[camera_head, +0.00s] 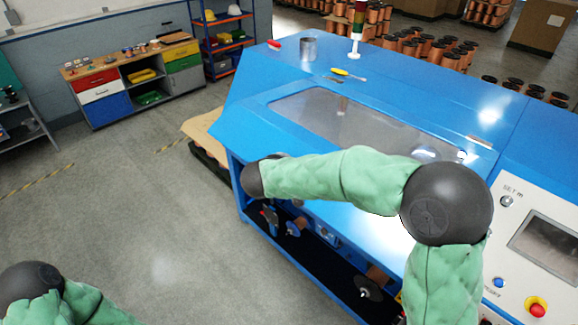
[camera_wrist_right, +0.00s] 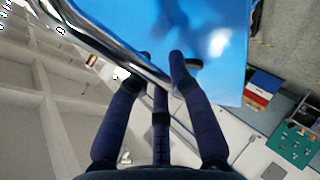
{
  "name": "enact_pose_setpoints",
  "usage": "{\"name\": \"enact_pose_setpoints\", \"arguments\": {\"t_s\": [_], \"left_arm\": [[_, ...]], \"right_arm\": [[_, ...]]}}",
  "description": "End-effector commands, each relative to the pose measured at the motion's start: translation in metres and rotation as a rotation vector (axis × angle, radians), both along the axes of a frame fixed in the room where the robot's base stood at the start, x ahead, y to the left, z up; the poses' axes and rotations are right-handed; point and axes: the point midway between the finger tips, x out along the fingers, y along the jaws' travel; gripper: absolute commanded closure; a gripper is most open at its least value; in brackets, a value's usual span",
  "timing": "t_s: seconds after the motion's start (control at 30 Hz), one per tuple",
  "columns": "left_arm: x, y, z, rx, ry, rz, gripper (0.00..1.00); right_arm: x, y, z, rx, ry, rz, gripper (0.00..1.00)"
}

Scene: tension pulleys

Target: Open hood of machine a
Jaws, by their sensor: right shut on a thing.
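The blue machine's hood (camera_head: 240,127) has a large clear window (camera_head: 345,125) and looks closed, lying flush with the machine's top. My right arm reaches leftward across the hood's front, and its gripper is hidden in the head view. In the right wrist view, my right gripper (camera_wrist_right: 160,70) is shut on a shiny metal bar handle (camera_wrist_right: 105,37) beside a blue panel (camera_wrist_right: 215,40). My left arm shows only as a dark joint and green sleeve at the lower left of the head view; its gripper is out of view.
A control panel (camera_head: 525,200) with a screen and red button is at the right. A metal cup (camera_head: 308,49), a yellow-handled tool (camera_head: 347,73) and a signal light (camera_head: 357,30) stand or lie on the machine top. Open floor (camera_head: 130,210) lies to the left.

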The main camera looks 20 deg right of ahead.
Motion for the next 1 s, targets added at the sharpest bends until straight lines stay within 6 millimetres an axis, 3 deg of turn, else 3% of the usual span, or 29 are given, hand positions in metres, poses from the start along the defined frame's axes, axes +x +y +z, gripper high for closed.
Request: {"name": "enact_pose_setpoints", "arguments": {"t_s": [0.07,0.1,0.2,0.63,1.0], "left_arm": [[0.0,0.0,0.0,0.0,0.0,0.0,0.6],[0.0,0.0,0.0,0.0,0.0,0.0,0.6],[0.0,0.0,0.0,0.0,0.0,0.0,0.6],[0.0,0.0,0.0,0.0,0.0,0.0,0.6],[0.0,0.0,0.0,0.0,0.0,0.0,0.6]], "right_arm": [[0.0,0.0,-0.001,-0.001,0.003,0.001,1.0],[0.0,0.0,-0.001,-0.001,0.003,0.001,0.77],[0.0,0.0,-0.001,-0.001,0.003,0.001,0.54],[-0.005,0.005,0.004,0.001,0.0,0.002,0.54],[-0.049,0.044,0.04,0.001,0.0,0.007,0.54]]}}
